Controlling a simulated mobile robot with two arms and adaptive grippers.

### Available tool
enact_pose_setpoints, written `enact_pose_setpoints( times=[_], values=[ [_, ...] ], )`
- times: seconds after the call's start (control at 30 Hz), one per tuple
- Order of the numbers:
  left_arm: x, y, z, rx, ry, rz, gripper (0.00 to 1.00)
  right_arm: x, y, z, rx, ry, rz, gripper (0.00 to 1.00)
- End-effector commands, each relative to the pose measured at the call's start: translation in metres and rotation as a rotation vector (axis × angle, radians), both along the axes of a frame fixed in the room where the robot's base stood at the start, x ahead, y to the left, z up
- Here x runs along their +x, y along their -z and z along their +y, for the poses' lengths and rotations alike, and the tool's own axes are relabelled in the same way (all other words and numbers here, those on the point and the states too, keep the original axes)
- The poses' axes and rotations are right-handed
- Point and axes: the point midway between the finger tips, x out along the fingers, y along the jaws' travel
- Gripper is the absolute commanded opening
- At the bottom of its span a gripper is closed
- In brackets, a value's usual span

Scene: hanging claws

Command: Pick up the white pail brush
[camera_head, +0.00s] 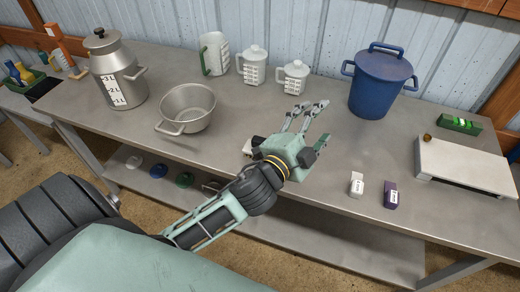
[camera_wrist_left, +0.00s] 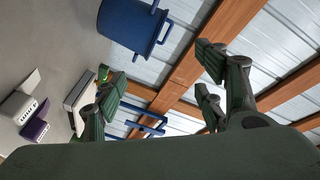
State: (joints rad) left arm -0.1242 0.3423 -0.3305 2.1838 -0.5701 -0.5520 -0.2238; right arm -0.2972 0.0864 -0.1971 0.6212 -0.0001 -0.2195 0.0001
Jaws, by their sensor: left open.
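My left gripper (camera_head: 308,106) is open over the middle of the bench, its fingers pointing toward the back wall. In the left wrist view its fingers (camera_wrist_left: 160,82) are spread apart with nothing between them. A small white labelled block (camera_head: 356,185) stands near the bench's front edge, to the right of the gripper and apart from it. It also shows at the left of the left wrist view (camera_wrist_left: 17,108). I cannot tell whether it is the white pail brush; no bristles show. The gripper and arm hide part of the bench. My right gripper is not in view.
A purple labelled block (camera_head: 390,195) stands beside the white one. A blue lidded pail (camera_head: 380,88), white jugs (camera_head: 252,66), a metal bowl (camera_head: 188,108) and a milk can (camera_head: 118,75) stand farther back. A pale platform (camera_head: 465,165) is at right. Bare bench lies between gripper and pail.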

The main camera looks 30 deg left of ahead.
Motion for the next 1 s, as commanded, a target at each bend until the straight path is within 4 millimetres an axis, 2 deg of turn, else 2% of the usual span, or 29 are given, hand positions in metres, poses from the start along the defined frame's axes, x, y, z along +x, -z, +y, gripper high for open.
enact_pose_setpoints(
  times=[0.03,0.1,0.2,0.27,0.33,0.4,0.47,0.57,0.6,0.67,0.7,0.83,0.87,0.9,1.0],
  values=[
    [0.012,-0.036,-0.021,0.127,0.088,-0.150,0.64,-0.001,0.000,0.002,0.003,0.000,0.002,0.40],
    [0.014,-0.075,-0.057,0.312,0.216,-0.348,0.64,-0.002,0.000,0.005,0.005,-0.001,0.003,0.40],
    [0.003,-0.106,-0.110,0.594,0.407,-0.605,0.64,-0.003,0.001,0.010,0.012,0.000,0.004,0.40],
    [-0.009,-0.108,-0.138,0.771,0.529,-0.741,0.64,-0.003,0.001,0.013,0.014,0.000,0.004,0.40],
    [-0.024,-0.096,-0.163,0.985,0.681,-0.881,0.64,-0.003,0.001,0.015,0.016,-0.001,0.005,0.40],
    [-0.036,-0.071,-0.176,1.201,0.842,-0.993,0.64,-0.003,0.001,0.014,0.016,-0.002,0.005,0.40],
    [-0.042,-0.042,-0.174,1.389,0.991,-1.062,0.64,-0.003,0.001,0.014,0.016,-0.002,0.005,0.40],
    [-0.043,0.011,-0.143,1.694,1.261,-1.110,0.64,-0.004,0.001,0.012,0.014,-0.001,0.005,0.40],
    [-0.040,0.031,-0.121,1.810,1.378,-1.101,0.64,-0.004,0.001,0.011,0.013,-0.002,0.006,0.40],
    [-0.034,0.055,-0.081,1.963,1.556,-1.057,0.64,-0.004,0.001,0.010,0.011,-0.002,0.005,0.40],
    [-0.030,0.066,-0.050,2.050,1.673,-1.009,0.64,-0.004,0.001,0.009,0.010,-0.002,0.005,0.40],
    [-0.023,0.079,0.047,2.230,2.012,-0.790,0.64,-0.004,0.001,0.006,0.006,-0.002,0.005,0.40],
    [-0.023,0.078,0.065,-2.242,-2.065,0.734,0.64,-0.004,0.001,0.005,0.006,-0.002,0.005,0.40],
    [-0.023,0.076,0.088,-2.194,-2.074,0.647,0.64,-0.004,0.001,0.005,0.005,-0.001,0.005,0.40],
    [-0.026,0.069,0.127,-2.106,-2.095,0.494,0.64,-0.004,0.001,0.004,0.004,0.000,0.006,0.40]
  ],
)
